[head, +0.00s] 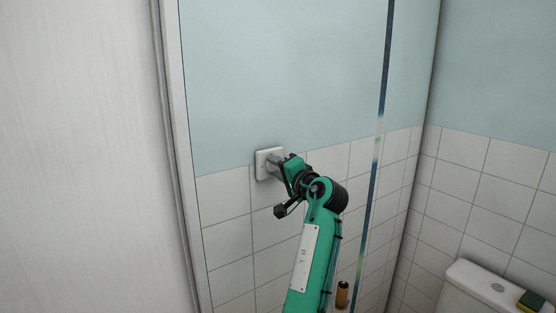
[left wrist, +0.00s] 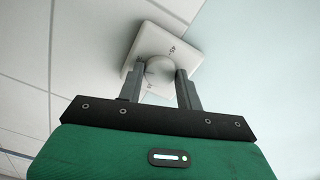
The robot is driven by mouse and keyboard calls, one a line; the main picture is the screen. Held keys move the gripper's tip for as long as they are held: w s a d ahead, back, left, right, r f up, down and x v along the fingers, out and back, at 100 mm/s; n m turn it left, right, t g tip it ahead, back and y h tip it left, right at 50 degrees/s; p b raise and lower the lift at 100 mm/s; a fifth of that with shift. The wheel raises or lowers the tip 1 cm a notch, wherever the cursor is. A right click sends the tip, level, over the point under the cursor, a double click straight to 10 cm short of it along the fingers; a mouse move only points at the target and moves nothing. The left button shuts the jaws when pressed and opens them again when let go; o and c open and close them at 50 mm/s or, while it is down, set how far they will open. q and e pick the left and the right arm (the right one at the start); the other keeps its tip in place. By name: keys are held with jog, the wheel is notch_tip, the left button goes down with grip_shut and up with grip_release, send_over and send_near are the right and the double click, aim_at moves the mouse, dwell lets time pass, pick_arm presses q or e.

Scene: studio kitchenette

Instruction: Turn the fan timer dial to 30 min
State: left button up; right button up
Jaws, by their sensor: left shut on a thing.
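The fan timer is a white square plate (head: 264,157) on the wall, where the tiles meet the blue paint. In the head view the gripper hides most of the dial. My right gripper is not in view.
A pale door or panel (head: 75,150) with a frame stands at the left. A narrow vertical glass edge (head: 377,140) runs right of my arm. A toilet cistern (head: 490,288) with a green and yellow sponge (head: 533,300) is at the lower right. A small brown bottle (head: 342,293) stands low beside my arm.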

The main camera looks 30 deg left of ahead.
pick_arm(q)
jog(key=shift+r+m+p, duration=0.15)
jog(key=shift+m+p, duration=1.35)
jog(key=shift+m, duration=0.3)
jog(key=o, duration=1)
jog(key=b+v, duration=0.5)
jog(key=v, duration=0.8)
jog(key=shift+d, duration=0.4)
